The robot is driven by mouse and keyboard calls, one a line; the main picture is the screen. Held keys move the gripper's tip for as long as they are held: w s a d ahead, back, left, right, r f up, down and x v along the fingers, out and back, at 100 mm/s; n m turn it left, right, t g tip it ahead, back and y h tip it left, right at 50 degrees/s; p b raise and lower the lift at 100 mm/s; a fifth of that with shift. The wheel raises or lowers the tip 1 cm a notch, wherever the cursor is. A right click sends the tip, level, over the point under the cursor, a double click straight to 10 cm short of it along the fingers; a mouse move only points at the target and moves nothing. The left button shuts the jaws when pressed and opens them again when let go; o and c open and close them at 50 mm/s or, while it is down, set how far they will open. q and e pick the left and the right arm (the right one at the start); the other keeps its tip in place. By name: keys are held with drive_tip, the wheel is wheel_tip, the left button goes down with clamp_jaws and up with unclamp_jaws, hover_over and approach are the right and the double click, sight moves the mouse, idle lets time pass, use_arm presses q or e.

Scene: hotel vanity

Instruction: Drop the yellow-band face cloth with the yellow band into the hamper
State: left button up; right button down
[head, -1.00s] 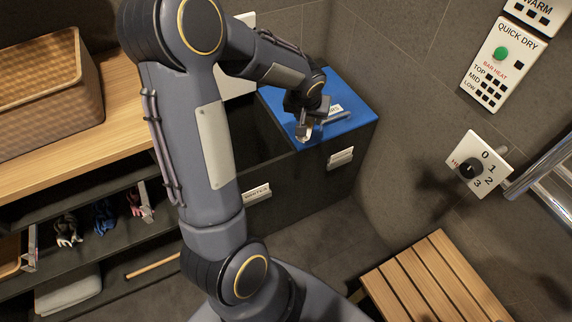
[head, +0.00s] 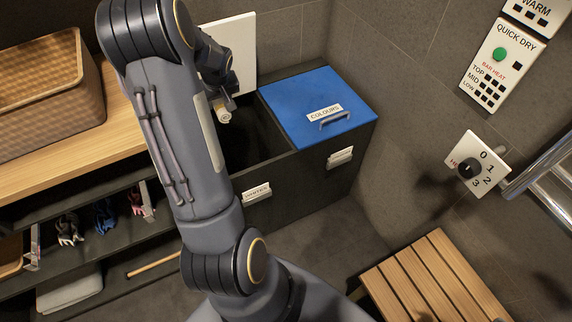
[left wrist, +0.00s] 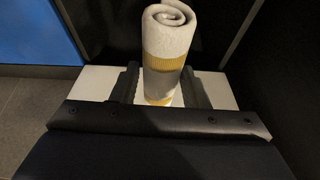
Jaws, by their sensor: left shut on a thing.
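The yellow-band face cloth (left wrist: 167,35) is a rolled, off-white cloth with yellow bands. It stands between the two dark fingers of my left gripper (left wrist: 159,75) in the left wrist view. In the head view only its small pale end (head: 224,116) shows below the gripper. My left gripper is shut on it, above the open dark compartment of the hamper (head: 262,138). This compartment bears a WHITES label (head: 257,192). The compartment beside it has a shut blue lid (head: 305,95) marked COLOURS. My right gripper is not in view.
A white upright panel (head: 238,45) stands behind the open compartment. A wicker basket (head: 45,100) sits on the wooden counter at the left. Shelves below hold small items. A slatted wooden bench (head: 435,280) and a metal rail (head: 540,165) are at the right.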

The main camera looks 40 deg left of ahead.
sight(221, 104)
use_arm(q)
wheel_tip(221, 104, down, 5)
drive_tip(key=b, duration=0.3)
drive_tip(key=shift+f, duration=0.1)
drive_tip(key=o, duration=1)
drive_tip(key=shift+p+v, duration=0.6)
drive_tip(key=shift+v, duration=3.35)
